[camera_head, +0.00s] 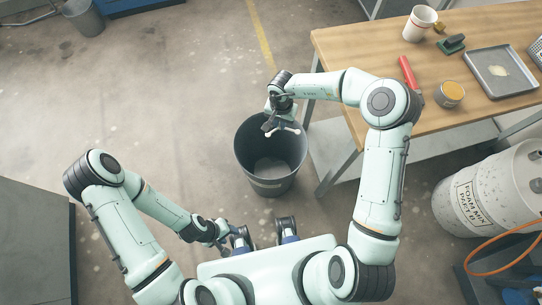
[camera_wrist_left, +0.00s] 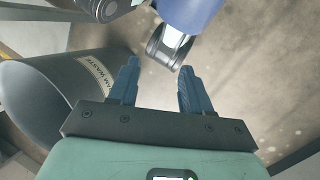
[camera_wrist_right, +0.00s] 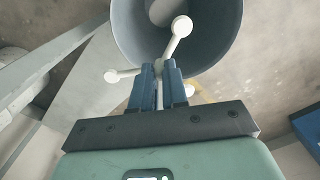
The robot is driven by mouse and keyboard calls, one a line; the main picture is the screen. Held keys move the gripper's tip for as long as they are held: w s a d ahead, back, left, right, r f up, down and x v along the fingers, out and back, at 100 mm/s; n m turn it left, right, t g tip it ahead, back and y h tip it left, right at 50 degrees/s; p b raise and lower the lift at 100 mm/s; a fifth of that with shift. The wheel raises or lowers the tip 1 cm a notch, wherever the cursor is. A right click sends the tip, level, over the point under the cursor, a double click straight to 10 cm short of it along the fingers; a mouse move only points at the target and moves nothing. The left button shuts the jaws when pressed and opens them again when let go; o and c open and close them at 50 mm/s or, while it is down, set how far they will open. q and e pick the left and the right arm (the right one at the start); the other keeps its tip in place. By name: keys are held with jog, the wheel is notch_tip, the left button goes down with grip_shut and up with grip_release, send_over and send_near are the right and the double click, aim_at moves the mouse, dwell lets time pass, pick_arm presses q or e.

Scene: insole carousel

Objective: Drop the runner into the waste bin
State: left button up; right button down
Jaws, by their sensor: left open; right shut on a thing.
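The runner (camera_wrist_right: 179,32) is a pale, branched piece with rounded knobs at its ends. My right gripper (camera_wrist_right: 162,72) is shut on it. In the head view the runner (camera_head: 291,127) and my right gripper (camera_head: 272,124) are above the waste bin's upper opening. The waste bin (camera_head: 270,185) is a dark grey round bucket on the floor with a label on its front. It also shows in the right wrist view (camera_wrist_right: 225,35) and in the left wrist view (camera_wrist_left: 45,105). My left gripper (camera_wrist_left: 154,85) is open and empty, low beside my base.
The wooden workbench (camera_head: 345,50) at the right holds a cup (camera_head: 419,23), a tin (camera_head: 450,94), a red-handled tool (camera_head: 408,72) and a metal tray (camera_head: 500,72). Another bin (camera_head: 84,17) is at the far left. The floor left of the waste bin is clear.

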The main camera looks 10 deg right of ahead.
pick_arm(q)
jog(key=w+a+f+t+b, duration=0.1)
jog(key=w+f+b, duration=0.2)
jog(key=f+b, duration=0.8)
jog(key=shift+w+t, duration=0.3)
jog(key=shift+w, duration=0.05)
pick_arm(e)
notch_tip(320, 180, down, 13)
jog(key=w+a+m, duration=0.1)
jog(key=m, duration=0.1)
jog(key=shift+w+a, duration=0.35)
jog(key=shift+a, duration=0.05)
jog(key=shift+f, duration=0.1)
jog(key=c, duration=1.1)
grip_release()
pick_arm(q)
jog(key=shift+g, duration=0.5)
jog(key=s+r+p, duration=0.1)
jog(key=p, duration=0.1)
jog(key=s+d+r+p, duration=0.1)
jog(key=s+r+p, duration=0.1)
jog(key=shift+r, duration=0.3)
pick_arm(e)
notch_tip(320, 180, up, 13)
jog(key=shift+r, duration=0.2)
